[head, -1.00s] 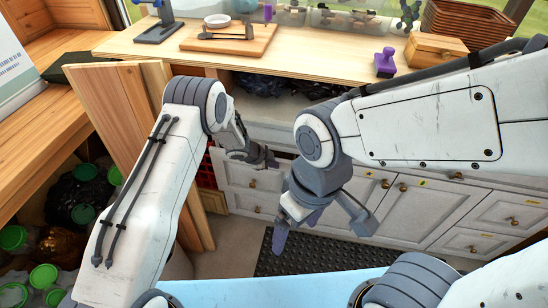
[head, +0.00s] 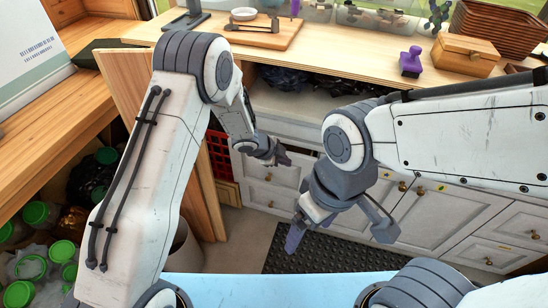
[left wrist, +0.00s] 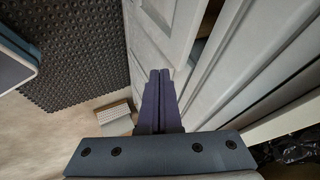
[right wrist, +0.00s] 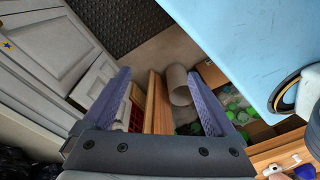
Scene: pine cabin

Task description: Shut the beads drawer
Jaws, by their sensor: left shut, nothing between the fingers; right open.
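A white drawer (head: 272,176) with a brass knob sits at the left end of the cabinet in the head view. A dark gap shows along its top edge, so it appears partly out. No beads or readable label are visible. My left gripper (head: 283,160) is shut and empty at the drawer's top edge. In the left wrist view its fingertips (left wrist: 158,72) are against or very near a white panelled front (left wrist: 160,30); I cannot tell if they touch. My right gripper (head: 340,237) is open and empty in front of the lower cabinet doors; it also shows in the right wrist view (right wrist: 166,78).
The wooden worktop (head: 340,60) holds a purple stamp (head: 411,62), a wooden box (head: 465,54) and a board (head: 262,36). A wooden panel (head: 205,190) stands left of the drawer. A black mat (head: 320,252) lies on the floor. Green-lidded jars (head: 33,268) stand at left.

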